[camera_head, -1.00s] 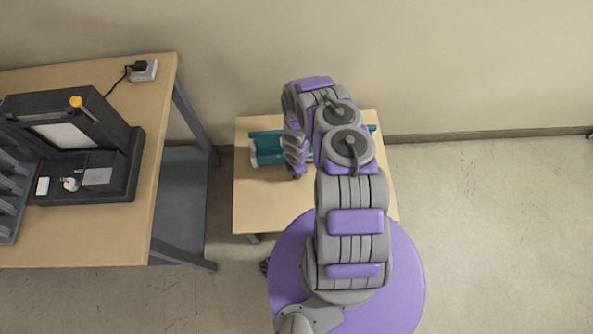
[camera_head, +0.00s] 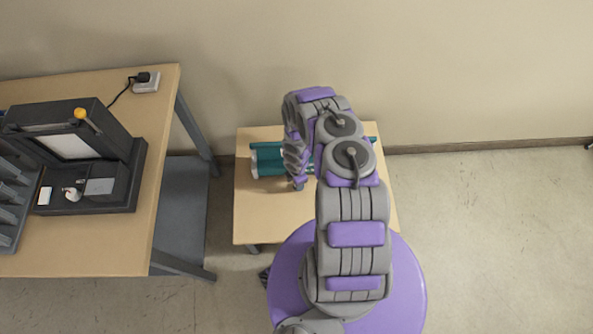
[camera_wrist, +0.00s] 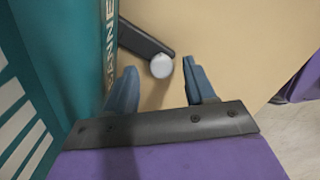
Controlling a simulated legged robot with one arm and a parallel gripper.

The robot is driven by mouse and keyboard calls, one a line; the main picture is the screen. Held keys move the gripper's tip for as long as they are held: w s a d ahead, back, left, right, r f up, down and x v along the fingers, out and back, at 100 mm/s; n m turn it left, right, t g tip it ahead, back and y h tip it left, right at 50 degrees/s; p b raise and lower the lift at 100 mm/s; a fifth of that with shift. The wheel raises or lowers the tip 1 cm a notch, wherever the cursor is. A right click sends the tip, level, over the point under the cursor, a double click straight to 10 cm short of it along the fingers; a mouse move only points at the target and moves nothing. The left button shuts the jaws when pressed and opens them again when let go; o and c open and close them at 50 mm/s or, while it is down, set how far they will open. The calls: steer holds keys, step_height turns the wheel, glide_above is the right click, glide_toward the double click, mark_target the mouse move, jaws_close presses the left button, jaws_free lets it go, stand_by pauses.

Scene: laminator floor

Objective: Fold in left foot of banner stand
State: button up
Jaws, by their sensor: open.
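The teal banner stand (camera_head: 268,160) lies on a small wooden table, partly hidden under my arm. In the wrist view its teal body (camera_wrist: 85,30), with white lettering along the edge, fills the left side. A dark foot (camera_wrist: 143,37) sticks out from it at an angle, ending in a pale round cap (camera_wrist: 161,66). My gripper (camera_wrist: 160,82) is open, its two blue-grey fingers apart, one on each side of the cap as seen in this view. I cannot tell whether either finger touches the foot.
The small table (camera_head: 265,215) has bare wood in front of the stand. To the left is a larger workbench (camera_head: 100,235) with a dark laminating machine (camera_head: 105,190) and a power socket (camera_head: 146,83). The wall is close behind; floor is clear at the right.

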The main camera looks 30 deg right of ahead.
step_height(320, 180, up, 16)
steer(key=p, duration=1.3)
steer(key=shift+r, duration=0.2)
steer(key=shift+c, duration=0.2)
